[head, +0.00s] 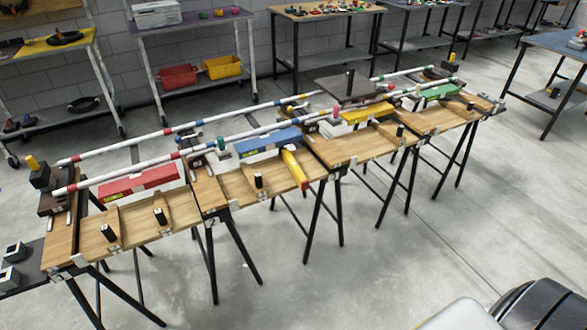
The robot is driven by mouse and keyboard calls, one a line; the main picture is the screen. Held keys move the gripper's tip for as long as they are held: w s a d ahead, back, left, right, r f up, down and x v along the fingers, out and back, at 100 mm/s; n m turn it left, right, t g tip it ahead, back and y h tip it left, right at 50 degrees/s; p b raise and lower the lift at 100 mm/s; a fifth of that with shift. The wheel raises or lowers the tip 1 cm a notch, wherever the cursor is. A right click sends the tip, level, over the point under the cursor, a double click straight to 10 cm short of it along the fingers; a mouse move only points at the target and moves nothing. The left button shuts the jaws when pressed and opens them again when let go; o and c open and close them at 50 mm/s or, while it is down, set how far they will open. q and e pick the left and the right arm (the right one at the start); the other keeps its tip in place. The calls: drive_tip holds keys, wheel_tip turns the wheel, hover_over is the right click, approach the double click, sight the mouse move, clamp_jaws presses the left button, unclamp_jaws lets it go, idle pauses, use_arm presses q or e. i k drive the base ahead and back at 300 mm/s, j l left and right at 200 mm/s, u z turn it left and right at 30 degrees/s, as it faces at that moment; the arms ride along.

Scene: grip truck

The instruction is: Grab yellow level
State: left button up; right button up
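Two yellow things lie on the long row of wooden work tables. One is a yellow block-like bar (367,112), lying lengthwise in the right half of the row. The other is a narrow yellow bar (294,168) with a red end, lying across the table near the middle, its end at the front edge. I cannot tell from its look which one is the level. Neither of my grippers is in view.
A red bar (138,182), a blue bar (267,140) and a green bar (440,92) lie along the same tables (235,187). Long white rods run behind them. Black trestle legs (310,220) stand below. The floor (300,290) in front is clear.

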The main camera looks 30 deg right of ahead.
sight(298, 175)
drive_tip(key=i+l+z, duration=0.15)
drive_tip(key=i+l, duration=0.2)
drive_tip(key=l, duration=0.2)
drive_tip(key=i+l+z, duration=0.15)
drive_tip(key=i+l, duration=0.2)
drive_tip(key=l, duration=0.15)
